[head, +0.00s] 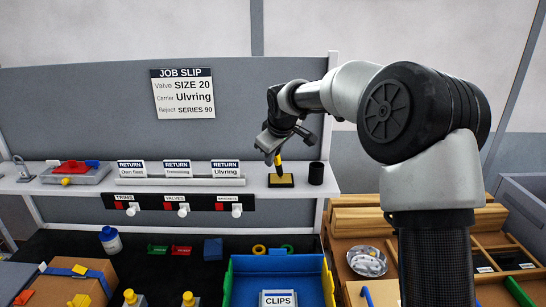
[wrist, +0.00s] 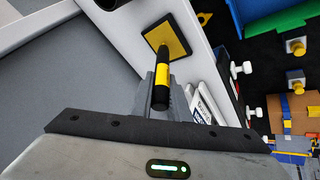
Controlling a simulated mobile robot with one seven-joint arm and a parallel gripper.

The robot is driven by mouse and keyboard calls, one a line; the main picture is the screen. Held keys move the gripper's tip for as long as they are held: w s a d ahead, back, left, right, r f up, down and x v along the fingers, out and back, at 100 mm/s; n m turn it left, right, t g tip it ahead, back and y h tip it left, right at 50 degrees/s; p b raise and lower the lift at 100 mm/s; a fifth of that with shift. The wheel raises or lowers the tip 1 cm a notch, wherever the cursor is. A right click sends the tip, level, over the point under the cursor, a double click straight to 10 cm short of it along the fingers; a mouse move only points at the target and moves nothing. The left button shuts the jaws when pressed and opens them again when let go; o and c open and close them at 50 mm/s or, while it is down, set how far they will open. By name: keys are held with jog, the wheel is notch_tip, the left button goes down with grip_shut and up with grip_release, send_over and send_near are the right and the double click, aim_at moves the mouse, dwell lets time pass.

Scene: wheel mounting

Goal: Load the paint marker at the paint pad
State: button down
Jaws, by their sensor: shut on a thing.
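My gripper (head: 277,155) is shut on the paint marker (head: 278,161), a black rod with a yellow band. The marker points down at the paint pad (head: 288,181), a yellow square in a dark frame on the white shelf. In the wrist view the marker (wrist: 162,80) runs from the jaws toward the yellow paint pad (wrist: 175,36). Its far tip overlaps the pad in that view. I cannot tell whether the tip touches the pad. The jaws hide part of the marker.
A black cup (head: 316,173) stands just right of the pad. RETURN cards (head: 227,169) stand on the shelf (head: 256,188) to its left. A grey tray (head: 76,174) with red and yellow parts lies further left. A blue bin (head: 240,285) is below in front.

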notch_tip(320, 180, up, 7)
jog(key=p, duration=0.2)
dwell(0.7)
dwell(0.5)
